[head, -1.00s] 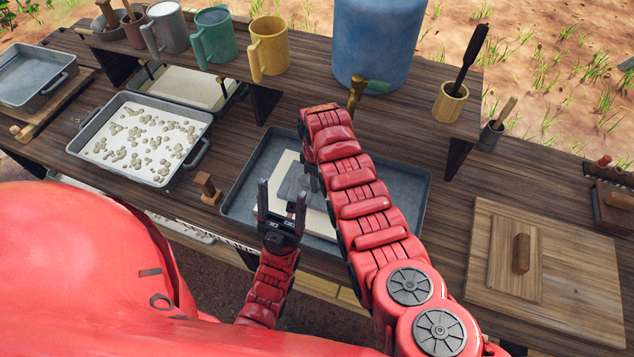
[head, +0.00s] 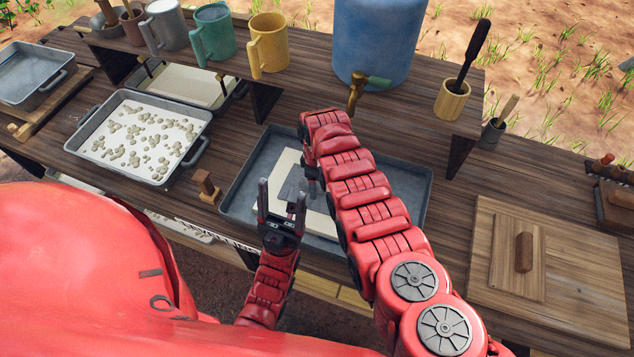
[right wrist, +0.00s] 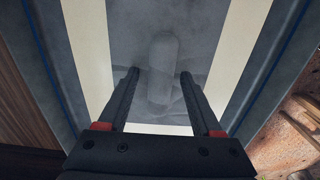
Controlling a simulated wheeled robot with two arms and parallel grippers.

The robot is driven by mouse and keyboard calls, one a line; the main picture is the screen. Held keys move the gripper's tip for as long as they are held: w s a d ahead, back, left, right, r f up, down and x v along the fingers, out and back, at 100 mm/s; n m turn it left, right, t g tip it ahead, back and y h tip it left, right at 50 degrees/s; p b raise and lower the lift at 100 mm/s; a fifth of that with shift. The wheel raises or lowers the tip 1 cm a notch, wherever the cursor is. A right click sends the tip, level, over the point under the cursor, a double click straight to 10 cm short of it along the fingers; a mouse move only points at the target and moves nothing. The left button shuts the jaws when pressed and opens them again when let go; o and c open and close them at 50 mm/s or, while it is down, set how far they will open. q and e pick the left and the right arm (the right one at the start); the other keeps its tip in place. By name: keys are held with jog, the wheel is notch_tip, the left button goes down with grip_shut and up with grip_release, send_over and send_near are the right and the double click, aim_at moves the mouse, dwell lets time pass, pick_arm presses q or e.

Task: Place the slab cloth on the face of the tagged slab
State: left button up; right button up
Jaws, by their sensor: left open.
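A cream slab (head: 287,162) lies in a grey tray (head: 239,186) at the middle of the bench, partly hidden by my right arm. A grey slab cloth (head: 296,181) lies over the slab's middle; in the right wrist view the cloth (right wrist: 162,70) has a raised rounded ridge, with cream slab (right wrist: 90,45) bare on both sides. I see no tag. My right gripper (right wrist: 160,73) is above the cloth, its fingers apart on either side of the ridge; the head view mostly hides it. My left gripper (head: 282,200) is open and empty over the tray's near left part.
A tray of white liquid with lumps (head: 127,151) is at left. A small wooden block (head: 206,186) stands beside the middle tray. A blue barrel (head: 376,40) with a brass tap (head: 356,92) stands behind. A wooden board (head: 570,270) lies at right.

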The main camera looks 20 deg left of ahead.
jog(key=shift+r+p, duration=0.4)
jog(key=shift+r, duration=0.05)
notch_tip(320, 180, up, 3)
jog(key=shift+p, duration=0.6)
notch_tip(320, 180, up, 8)
jog(key=b, duration=0.2)
jog(key=shift+r, duration=0.25)
